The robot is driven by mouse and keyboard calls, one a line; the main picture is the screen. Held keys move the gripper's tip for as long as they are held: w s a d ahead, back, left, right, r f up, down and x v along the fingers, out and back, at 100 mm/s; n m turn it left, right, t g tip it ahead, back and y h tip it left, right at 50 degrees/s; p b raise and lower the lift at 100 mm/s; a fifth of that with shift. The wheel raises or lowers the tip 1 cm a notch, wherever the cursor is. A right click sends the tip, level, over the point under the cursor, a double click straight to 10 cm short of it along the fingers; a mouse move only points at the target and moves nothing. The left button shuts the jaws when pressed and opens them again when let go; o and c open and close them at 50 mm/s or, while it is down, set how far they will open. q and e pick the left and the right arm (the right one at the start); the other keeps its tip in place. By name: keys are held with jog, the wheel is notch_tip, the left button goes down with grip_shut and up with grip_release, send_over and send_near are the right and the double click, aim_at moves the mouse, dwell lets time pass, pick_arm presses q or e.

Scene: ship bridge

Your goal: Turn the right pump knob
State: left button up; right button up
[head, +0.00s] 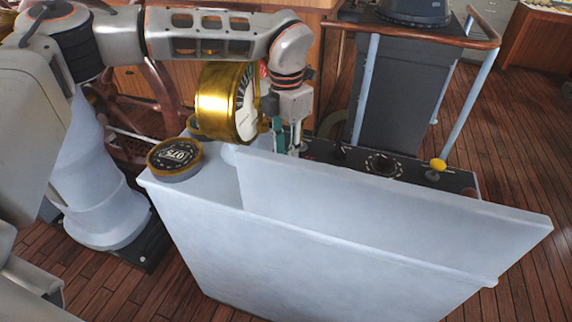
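The dark control panel (410,173) runs along the far side of the pale grey console. A round black dial (384,164) is in its middle, and a yellow ball-topped lever (438,165) stands near its right end. A small dark knob (339,151) sits left of the dial. I cannot tell which control is the right pump knob. My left gripper (289,150) points down at the panel's left end, left of the dial and lever. Its fingertips are small and partly hidden, so contact and opening are unclear. My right gripper is not in view.
A large brass gauge (226,103) stands just left of my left gripper. A round black-and-brass compass-like disc (175,155) lies on the console's left end. The console's raised pale wall (390,215) stands in front of the panel. A railed dark pedestal (392,95) stands behind.

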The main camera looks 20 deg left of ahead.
pick_arm(q)
jog(key=shift+r, duration=2.1)
